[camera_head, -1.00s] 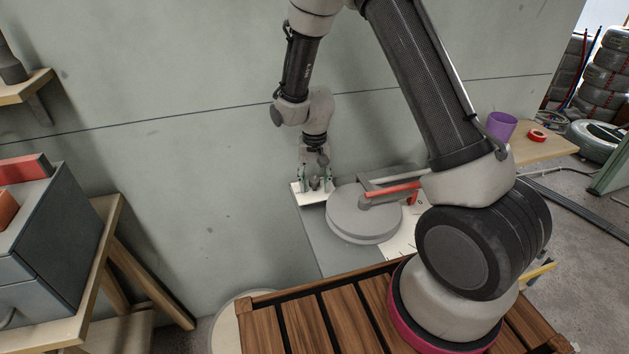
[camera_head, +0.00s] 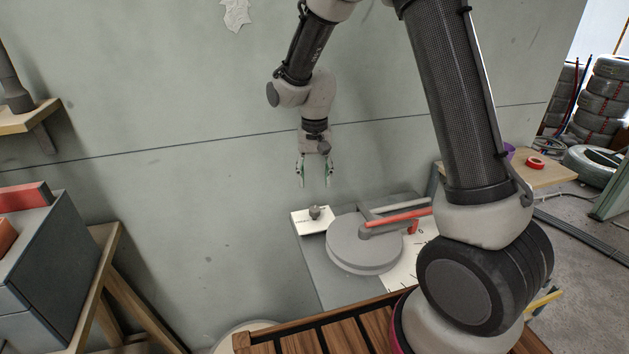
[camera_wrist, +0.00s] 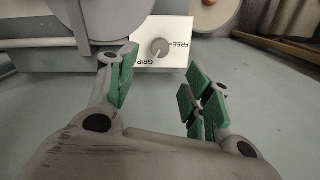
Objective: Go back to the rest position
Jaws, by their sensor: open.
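My gripper (camera_head: 315,172) hangs open and empty in the head view, fingers pointing down, against the grey-green wall. It is above a white panel (camera_head: 300,222) with a small dark knob (camera_head: 314,212). The wrist view shows my gripper (camera_wrist: 163,85) with its green-padded fingers spread apart. Beyond the fingertips there is the panel (camera_wrist: 176,32) with its grey knob (camera_wrist: 160,47), marked FREE and GRIP. The gripper is apart from the knob.
A round grey disc (camera_head: 362,248) with a red-and-grey handle (camera_head: 395,217) stands right of the panel. A wooden shelf with a red tape roll (camera_head: 535,163) is at right. A grey cabinet (camera_head: 50,255) stands at left.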

